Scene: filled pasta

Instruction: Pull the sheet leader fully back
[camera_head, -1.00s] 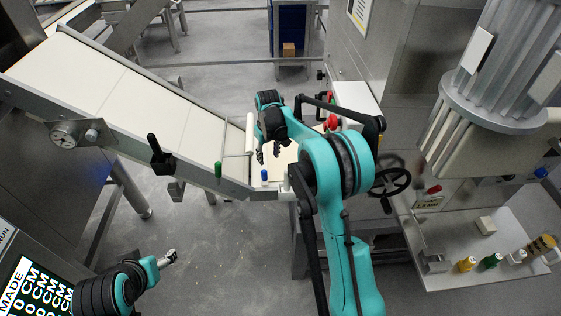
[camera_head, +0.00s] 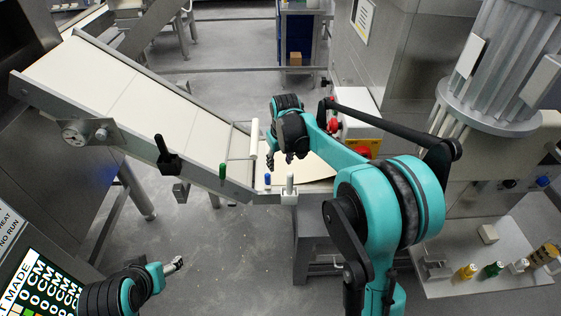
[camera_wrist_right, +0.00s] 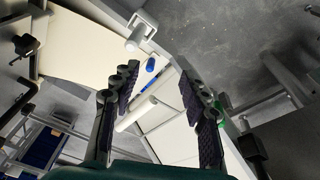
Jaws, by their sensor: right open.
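The cream sheet (camera_head: 312,169) lies flat at the lower end of the sloping conveyor, partly hidden by my right arm; a cream surface that looks like it fills the upper left of the wrist view (camera_wrist_right: 85,50). I cannot tell which part is its leader. My right gripper (camera_head: 283,158) points down over the sheet's left part, just right of the white roller (camera_head: 254,139). In the wrist view its fingers (camera_wrist_right: 160,90) are apart with nothing held between them. My left gripper (camera_head: 174,265) hangs over the floor at lower left, away from the conveyor; its jaw state is unclear.
The conveyor belt (camera_head: 110,90) slopes down from upper left. Green (camera_head: 222,170), blue (camera_head: 267,179) and white (camera_head: 290,185) pegs line its near edge. A machine with a red knob (camera_head: 333,125) stands right of the sheet. A shelf (camera_head: 470,255) holds several small bottles.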

